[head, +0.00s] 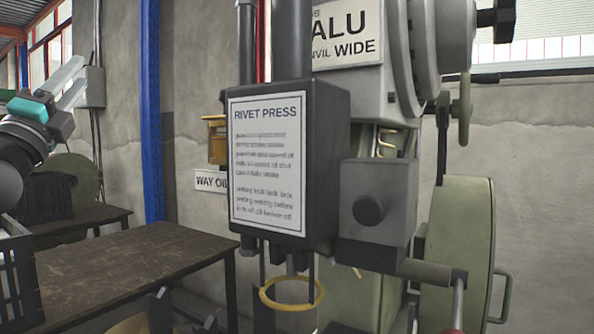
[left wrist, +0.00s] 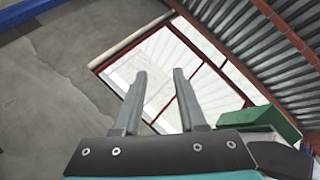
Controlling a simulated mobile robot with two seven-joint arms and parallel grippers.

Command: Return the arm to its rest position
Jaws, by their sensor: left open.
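My left gripper (head: 77,80) is raised at the left edge of the head view, with a teal band behind its grey fingers. It is open and empty, its fingers pointing up and to the right. In the left wrist view the two fingers (left wrist: 159,73) stand apart with only window and wall behind them. The rivet press (head: 333,165) stands apart from it, at the centre and right, with a dark box, a white sign and a yellow ring below. My right gripper is not in view.
A dark-topped table (head: 130,255) stands at the lower left, with a black crate (head: 18,275) at the left edge. A blue post (head: 151,110) rises behind it. The left wrist view shows a red-framed window (left wrist: 160,95) and corrugated roof (left wrist: 245,40). The air around the gripper's fingers looks clear.

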